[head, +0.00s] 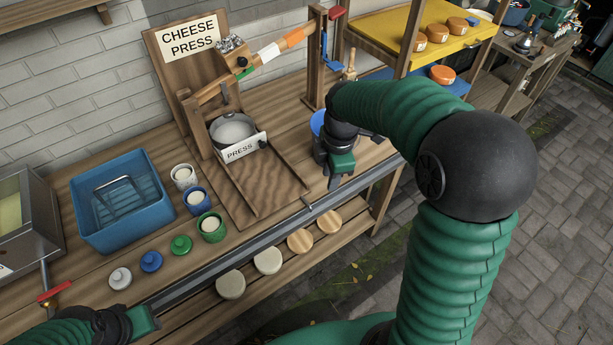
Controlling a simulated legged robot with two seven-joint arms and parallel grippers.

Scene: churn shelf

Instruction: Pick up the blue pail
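The blue pail (317,122) stands on the wooden bench to the right of the cheese press. Only part of its blue side and rim shows; my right forearm and gripper hide the rest. My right gripper (338,172) is right in front of the pail, at the bench's front edge. I cannot see its fingers clearly, nor whether it touches the pail. My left gripper (150,320) is at the lower left, near the bench's front edge, far from the pail. Its finger opening does not show clearly.
The cheese press (190,85) with its lever stands left of the pail. A blue bin (122,222), small cups (211,226) and lids (181,244) are further left. A metal rail (250,245) runs along the bench front. A yellow shelf (390,32) with cheeses is at the upper right.

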